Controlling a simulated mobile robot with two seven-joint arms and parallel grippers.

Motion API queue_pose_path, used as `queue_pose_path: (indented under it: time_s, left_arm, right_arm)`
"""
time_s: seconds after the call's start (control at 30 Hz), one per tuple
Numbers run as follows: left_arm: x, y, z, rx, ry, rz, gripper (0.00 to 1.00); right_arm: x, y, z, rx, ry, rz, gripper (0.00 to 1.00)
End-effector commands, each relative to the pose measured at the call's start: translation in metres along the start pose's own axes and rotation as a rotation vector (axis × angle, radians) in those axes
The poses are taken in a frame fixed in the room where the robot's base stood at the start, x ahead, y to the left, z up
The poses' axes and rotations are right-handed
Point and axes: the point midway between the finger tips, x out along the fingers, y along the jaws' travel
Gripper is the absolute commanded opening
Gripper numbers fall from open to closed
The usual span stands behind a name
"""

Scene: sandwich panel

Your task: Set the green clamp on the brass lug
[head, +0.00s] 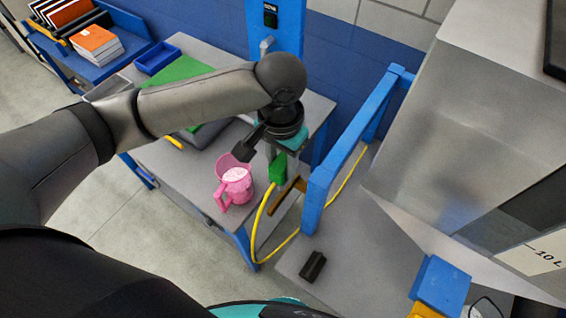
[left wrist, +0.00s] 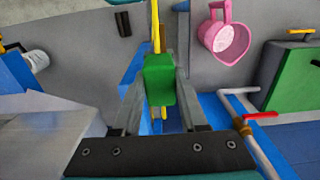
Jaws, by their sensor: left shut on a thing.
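My left gripper (left wrist: 160,90) is shut on the green clamp (left wrist: 160,76), which sits between its two fingers. In the head view the clamp (head: 278,168) hangs below the left wrist, with a yellow cable (head: 257,226) running down from it. A brass-coloured piece (head: 286,206), which looks like the lug, shows just below the clamp, beside the blue frame. I cannot tell whether the clamp touches it. My right gripper is not in view.
A pink mug (head: 236,176) stands on the grey table left of the clamp. A blue frame (head: 318,190) rises close on the right. A black block (head: 313,266) lies on the grey surface in front. A large grey cabinet (head: 450,130) fills the right.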

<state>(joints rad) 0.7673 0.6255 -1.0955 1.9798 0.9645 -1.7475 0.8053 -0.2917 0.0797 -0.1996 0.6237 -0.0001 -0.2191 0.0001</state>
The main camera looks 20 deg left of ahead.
Motion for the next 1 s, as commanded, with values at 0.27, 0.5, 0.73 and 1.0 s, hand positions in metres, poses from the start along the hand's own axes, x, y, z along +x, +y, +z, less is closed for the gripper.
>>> queue_pose_path:
  time_s: [0.27, 0.5, 0.73, 1.0]
  left_arm:
    - [-0.004, -0.001, 0.002, 0.015, -0.006, -0.001, 0.0]
    - [0.013, -0.001, 0.002, 0.014, -0.006, -0.001, 0.0]
    - [0.034, -0.001, 0.002, 0.015, -0.004, -0.002, 0.0]
    - [0.054, -0.001, 0.001, 0.015, -0.002, -0.002, 0.0]
  right_arm:
    - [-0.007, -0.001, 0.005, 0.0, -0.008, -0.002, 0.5]
    - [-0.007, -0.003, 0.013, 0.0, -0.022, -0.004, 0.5]
    - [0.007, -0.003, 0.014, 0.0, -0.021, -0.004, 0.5]
    - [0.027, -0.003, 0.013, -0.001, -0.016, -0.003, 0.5]
